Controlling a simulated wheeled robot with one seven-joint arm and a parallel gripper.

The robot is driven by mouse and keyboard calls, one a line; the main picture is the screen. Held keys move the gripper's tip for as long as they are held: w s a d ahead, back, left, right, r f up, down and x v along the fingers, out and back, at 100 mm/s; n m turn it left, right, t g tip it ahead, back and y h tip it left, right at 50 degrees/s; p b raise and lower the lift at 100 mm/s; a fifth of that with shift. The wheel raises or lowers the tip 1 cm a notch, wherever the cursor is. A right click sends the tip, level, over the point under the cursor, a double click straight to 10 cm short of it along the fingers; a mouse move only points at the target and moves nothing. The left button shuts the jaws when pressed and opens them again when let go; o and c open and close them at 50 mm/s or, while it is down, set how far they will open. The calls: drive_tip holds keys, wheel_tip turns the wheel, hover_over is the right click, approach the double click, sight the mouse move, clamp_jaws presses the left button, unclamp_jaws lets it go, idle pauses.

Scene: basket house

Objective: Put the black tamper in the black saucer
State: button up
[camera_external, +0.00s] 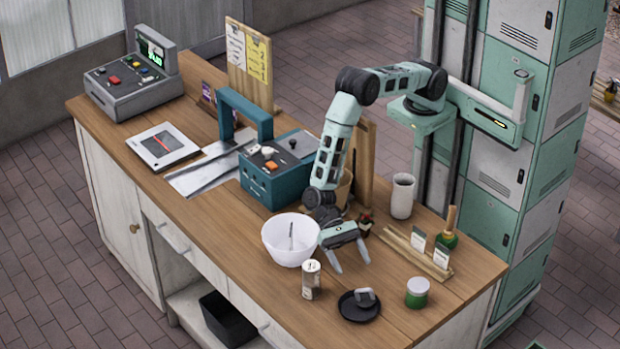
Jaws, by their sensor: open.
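The black saucer (346,312) lies on the wooden counter near its front edge. A small dark grey-black piece, which looks like the black tamper (366,297), rests in the saucer toward its far right side. It appears tilted or lying over, but it is too small to be sure. My gripper (351,267) is open and empty. Its fingers point down, above and behind the saucer, apart from the tamper.
A white bowl (281,246) stands left of my gripper, and a small shaker (311,282) stands left of the saucer. A green jar (417,293) is to the right. Behind are a wooden card rack (405,250), a white cup (402,196) and a teal machine (270,185).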

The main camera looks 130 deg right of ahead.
drive_tip(key=shift+v, duration=1.25)
drive_tip(key=s+a+r+n+g+h, duration=0.25)
drive_tip(key=s+r+n, duration=0.4)
drive_tip(key=s, duration=0.45)
drive_tip(key=s+a+r+n+g+h, duration=0.2)
drive_tip(key=s+r+n+g, duration=0.4)
drive_tip(key=s, duration=0.6)
drive_tip(key=s+d+r+n+t+h, duration=0.1)
drive_tip(key=s+d+n+t+h, duration=0.1)
drive_tip(key=s+d+n+h, duration=0.2)
drive_tip(key=s+d+r+n+t+h, duration=0.2)
drive_tip(key=s+d+n, duration=0.6)
drive_tip(key=s+n, duration=0.4)
drive_tip(key=shift+s+t+h, duration=0.65)
drive_tip(key=shift+s+h, duration=0.3)
drive_tip(key=shift+s, duration=0.3)
drive_tip(key=shift+d, duration=0.1)
drive_tip(key=shift+f+b, duration=0.55)
drive_tip(key=shift+b, duration=0.15)
